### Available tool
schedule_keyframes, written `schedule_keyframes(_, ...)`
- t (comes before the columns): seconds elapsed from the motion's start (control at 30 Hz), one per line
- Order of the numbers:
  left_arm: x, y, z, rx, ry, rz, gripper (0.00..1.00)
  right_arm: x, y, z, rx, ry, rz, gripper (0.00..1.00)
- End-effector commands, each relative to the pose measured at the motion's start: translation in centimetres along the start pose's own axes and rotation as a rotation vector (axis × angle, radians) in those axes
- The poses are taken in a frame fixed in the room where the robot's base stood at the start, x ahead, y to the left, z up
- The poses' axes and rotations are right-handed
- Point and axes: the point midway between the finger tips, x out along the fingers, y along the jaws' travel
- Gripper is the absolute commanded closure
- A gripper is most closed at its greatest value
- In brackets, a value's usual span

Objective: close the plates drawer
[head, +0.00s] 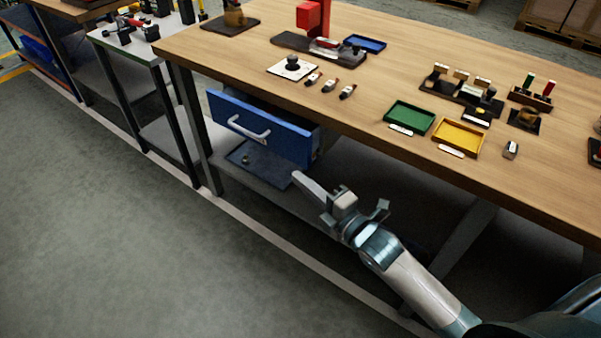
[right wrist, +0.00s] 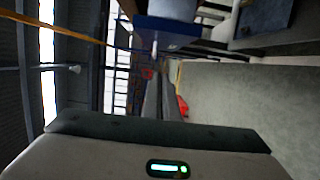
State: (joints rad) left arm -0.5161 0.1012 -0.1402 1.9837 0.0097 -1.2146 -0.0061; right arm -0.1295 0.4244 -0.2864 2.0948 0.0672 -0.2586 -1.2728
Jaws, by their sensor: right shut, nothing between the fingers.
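The blue plates drawer (head: 232,116) hangs under the left part of the wooden workbench. It is pulled out past the bench edge, and its front carries a pale bar handle. In the right wrist view a blue front (right wrist: 165,32) shows at the top, beyond my fingers. My right gripper (head: 298,178) is shut and empty, below and to the right of the drawer, apart from it. Its closed fingers (right wrist: 163,97) also show in the right wrist view. The drawer's inside is hidden from the head view. My left gripper is not in view.
The workbench top (head: 400,70) holds a green tray (head: 410,117), a yellow tray (head: 459,137) and several small parts. A lower shelf (head: 235,178) lies under the drawer with a dark tray on it. The floor (head: 110,230) in front is clear.

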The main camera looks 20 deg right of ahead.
Motion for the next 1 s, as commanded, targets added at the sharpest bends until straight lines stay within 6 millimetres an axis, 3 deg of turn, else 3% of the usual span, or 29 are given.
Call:
schedule_keyframes(0.6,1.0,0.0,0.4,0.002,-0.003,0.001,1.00,9.6,0.1,0.1,0.002,0.000,0.000,1.00)
schedule_keyframes(0.8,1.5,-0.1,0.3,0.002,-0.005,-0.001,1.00,9.9,0.0,2.8,-0.002,0.000,-0.001,1.00)
schedule_keyframes(1.0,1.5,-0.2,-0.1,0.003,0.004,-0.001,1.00,10.1,0.0,3.8,-0.001,0.000,-0.001,1.00)
